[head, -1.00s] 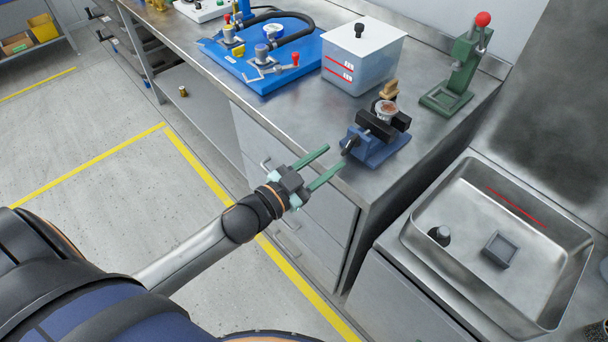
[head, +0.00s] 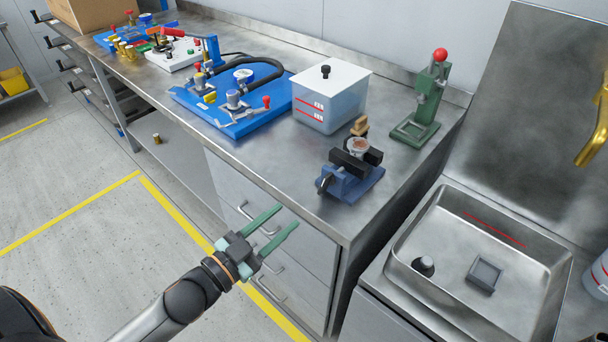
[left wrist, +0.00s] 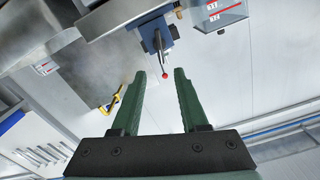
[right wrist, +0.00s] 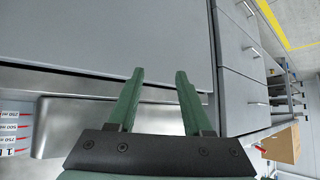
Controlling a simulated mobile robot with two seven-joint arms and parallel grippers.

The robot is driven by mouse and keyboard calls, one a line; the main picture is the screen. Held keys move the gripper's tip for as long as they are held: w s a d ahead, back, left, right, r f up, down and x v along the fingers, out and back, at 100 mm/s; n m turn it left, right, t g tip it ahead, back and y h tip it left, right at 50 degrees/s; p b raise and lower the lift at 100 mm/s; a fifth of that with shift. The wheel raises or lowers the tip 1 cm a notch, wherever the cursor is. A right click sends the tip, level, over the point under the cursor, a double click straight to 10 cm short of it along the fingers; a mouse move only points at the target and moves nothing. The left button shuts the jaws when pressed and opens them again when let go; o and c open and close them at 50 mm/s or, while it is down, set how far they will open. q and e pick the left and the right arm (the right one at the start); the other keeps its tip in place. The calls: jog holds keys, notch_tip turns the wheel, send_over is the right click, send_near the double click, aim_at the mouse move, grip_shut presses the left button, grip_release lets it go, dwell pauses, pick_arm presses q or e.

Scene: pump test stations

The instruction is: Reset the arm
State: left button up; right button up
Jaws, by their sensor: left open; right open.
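My left gripper (head: 281,227) is open and empty. In the head view it hangs in front of the bench's drawers, below the front edge of the bench top. Its two green fingers also show parted in the left wrist view (left wrist: 159,75), with nothing between them. My right gripper (right wrist: 159,75) is open and empty in the right wrist view, with grey cabinet fronts beyond its fingers. A blue vise (head: 350,180) with black jaws holds a small round part (head: 358,147) near the bench's front right corner, apart from the left gripper.
On the bench stand a lidded tank (head: 330,100), a blue pump board (head: 235,100), a green press (head: 424,105) with a red knob and a white unit (head: 178,55). A steel sink (head: 450,275) is at right. The floor (head: 80,225) at left is clear.

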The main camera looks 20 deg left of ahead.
pick_arm(q)
jog(key=s+d+f+n+g+y+p, duration=0.1)
jog(key=s+f+g, duration=0.3)
jog(key=f, duration=0.5)
jog(key=s+d+f+n+g+y+p, duration=0.2)
jog(key=s+f+n+g+p, duration=0.1)
jog(key=s+f, duration=0.5)
notch_tip(320, 180, down, 2)
jog(key=shift+s+d+n+g+y, duration=0.25)
jog(key=shift+n+g+y, duration=0.2)
jog(key=shift+n, duration=0.35)
jog(key=shift+w+r, duration=0.1)
jog(key=shift+w, duration=0.05)
